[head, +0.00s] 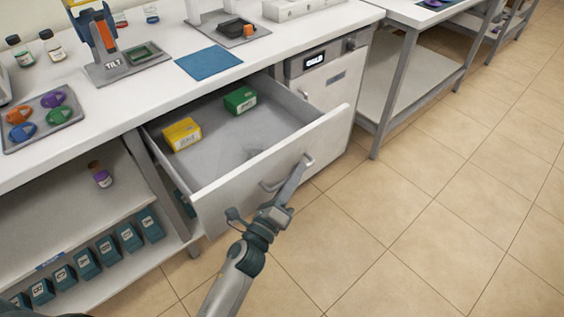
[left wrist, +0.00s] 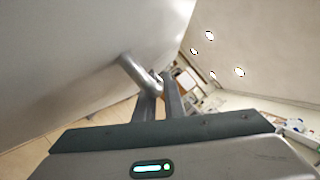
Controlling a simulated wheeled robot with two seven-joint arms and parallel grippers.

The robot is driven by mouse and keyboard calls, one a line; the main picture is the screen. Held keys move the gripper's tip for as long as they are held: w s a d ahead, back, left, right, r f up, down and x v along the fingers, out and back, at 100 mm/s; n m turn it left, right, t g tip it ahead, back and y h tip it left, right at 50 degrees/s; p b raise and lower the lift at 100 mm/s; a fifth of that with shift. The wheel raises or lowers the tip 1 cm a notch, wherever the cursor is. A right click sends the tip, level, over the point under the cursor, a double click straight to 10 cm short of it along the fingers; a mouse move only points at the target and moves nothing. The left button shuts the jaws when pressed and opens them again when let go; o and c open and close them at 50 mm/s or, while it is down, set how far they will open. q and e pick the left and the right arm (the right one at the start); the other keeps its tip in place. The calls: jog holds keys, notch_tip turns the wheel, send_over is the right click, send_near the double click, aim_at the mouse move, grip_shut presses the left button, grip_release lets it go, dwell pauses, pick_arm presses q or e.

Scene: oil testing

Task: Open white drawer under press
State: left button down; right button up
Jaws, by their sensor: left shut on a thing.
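The white drawer (head: 275,172) under the bench is pulled well out. A yellow box (head: 182,135) and a green box (head: 240,101) lie inside it. My left gripper (head: 297,172) is at the drawer's front, shut on the bar handle (head: 273,186). In the left wrist view, the fingers (left wrist: 160,88) close around the handle (left wrist: 135,72), with the drawer front (left wrist: 90,60) beside them. My right gripper is not in view.
A shelf with several teal boxes (head: 86,264) is at lower left. The tiled floor (head: 430,200) to the right is clear.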

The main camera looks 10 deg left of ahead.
pick_arm(q)
jog(key=shift+s+d, duration=0.5)
jog(key=shift+d, duration=0.15)
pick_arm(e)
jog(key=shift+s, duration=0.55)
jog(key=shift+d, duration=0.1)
pick_arm(q)
jog(key=c, duration=2.1)
grip_release()
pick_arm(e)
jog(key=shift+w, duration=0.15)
pick_arm(q)
jog(key=shift+s+f, duration=0.1)
